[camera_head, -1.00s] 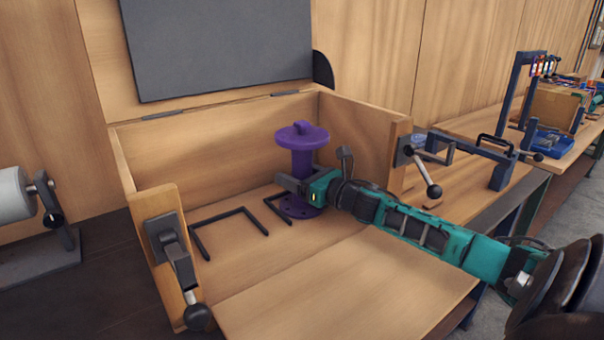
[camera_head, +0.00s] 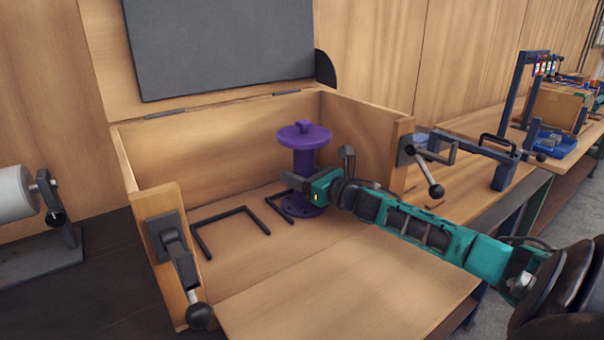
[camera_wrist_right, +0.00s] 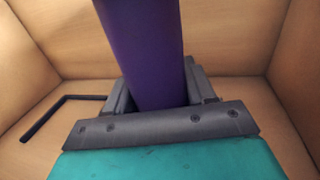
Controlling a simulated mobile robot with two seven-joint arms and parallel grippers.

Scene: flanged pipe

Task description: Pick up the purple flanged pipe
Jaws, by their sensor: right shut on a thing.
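The purple flanged pipe (camera_head: 304,162) stands upright inside the open wooden box, with a wide flange at its top and another at its base. My right gripper (camera_head: 297,184) reaches in from the right and is shut on the pipe's shaft, low down near the bottom flange. In the right wrist view the purple shaft (camera_wrist_right: 145,50) rises between the two dark fingers (camera_wrist_right: 155,95). Part of the lower shaft is hidden behind the gripper. Whether the base touches the box floor is hard to tell. My left gripper is not in view.
The wooden box (camera_head: 215,148) has raised side walls and a lowered front panel (camera_head: 340,280). Dark bracket outlines (camera_head: 230,230) lie on its floor. Clamps with ball handles sit on the left post (camera_head: 175,260) and right post (camera_head: 425,165). A grey cylinder on a stand (camera_head: 15,195) is at the left.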

